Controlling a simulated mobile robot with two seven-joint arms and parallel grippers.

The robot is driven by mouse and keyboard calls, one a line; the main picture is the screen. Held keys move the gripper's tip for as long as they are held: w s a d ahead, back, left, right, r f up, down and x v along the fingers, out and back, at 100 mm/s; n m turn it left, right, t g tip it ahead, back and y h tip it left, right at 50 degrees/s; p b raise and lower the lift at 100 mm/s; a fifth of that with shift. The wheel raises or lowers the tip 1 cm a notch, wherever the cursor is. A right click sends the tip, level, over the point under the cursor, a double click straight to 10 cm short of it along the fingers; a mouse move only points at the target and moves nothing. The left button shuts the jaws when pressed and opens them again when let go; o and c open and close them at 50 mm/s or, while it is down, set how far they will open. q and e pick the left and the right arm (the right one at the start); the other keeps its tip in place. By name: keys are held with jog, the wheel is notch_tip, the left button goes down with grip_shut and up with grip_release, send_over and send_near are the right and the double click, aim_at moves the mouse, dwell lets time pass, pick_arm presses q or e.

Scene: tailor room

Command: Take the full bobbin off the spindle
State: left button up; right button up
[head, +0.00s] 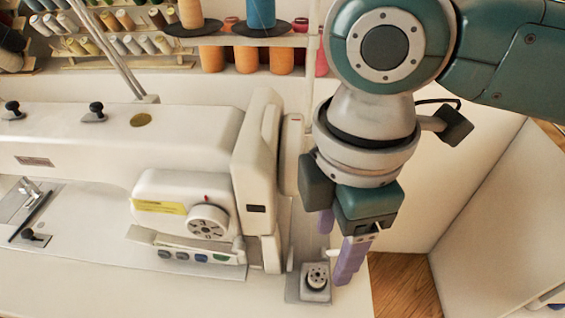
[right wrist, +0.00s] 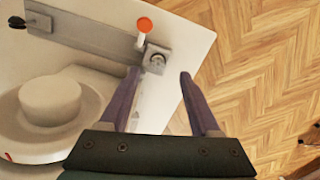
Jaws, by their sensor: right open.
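A small orange disc on a pale stem (right wrist: 145,24), which looks like the full bobbin, shows beyond my fingertips in the right wrist view. In the head view I cannot make it out. Below it in the wrist view is a metal block with a round knob (right wrist: 157,58); in the head view this winder block (head: 316,277) stands on a metal plate beside the sewing machine. My right gripper (head: 334,257) points down at the winder, its purple fingers spread. In the wrist view the open right gripper (right wrist: 160,74) has nothing between its fingertips. My left gripper is out of view.
The white sewing machine (head: 190,150) stands close left of my right gripper. Thread racks with several spools (head: 245,60) are behind it. The table ends just right of the winder, with wooden floor (head: 403,285) beyond. A white panel (head: 500,210) stands at the right.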

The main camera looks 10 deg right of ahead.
aim_at(322, 268)
notch_tip(322, 268, down, 2)
jog(key=shift+s, duration=0.1)
jog(key=f, duration=0.1)
jog(key=f+b, duration=0.1)
jog(key=f, duration=0.3)
jog(key=shift+w+a+b, duration=0.2)
jog(key=shift+a+b, duration=0.05)
jog(key=shift+b, duration=0.15)
jog(key=shift+c, duration=0.3)
grip_shut()
